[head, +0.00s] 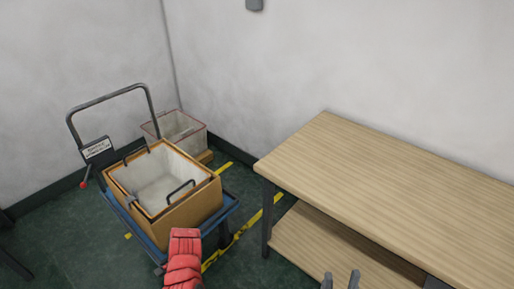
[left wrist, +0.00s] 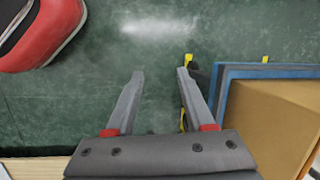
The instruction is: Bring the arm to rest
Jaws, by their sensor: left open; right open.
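My right gripper (head: 340,279) shows at the bottom edge of the head view, in front of the wooden table (head: 400,185). Its two grey fingers are apart with nothing between them; the rest of that arm is out of frame. My left gripper (left wrist: 160,75) is open and empty in the left wrist view. Its fingers are over the green floor (left wrist: 60,115), beside the blue cart. A red padded part of my left arm shows at the bottom of the head view, in front of the cart; the left fingers cannot be made out there.
A blue cart (head: 232,208) with a grey handle carries a tan box (head: 190,213) with a pale, empty-looking inside. A pale, red-rimmed crate (head: 193,143) stands behind it by the wall. The tabletop is bare, with a shelf (head: 315,246) below. Yellow tape (head: 222,252) marks the floor.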

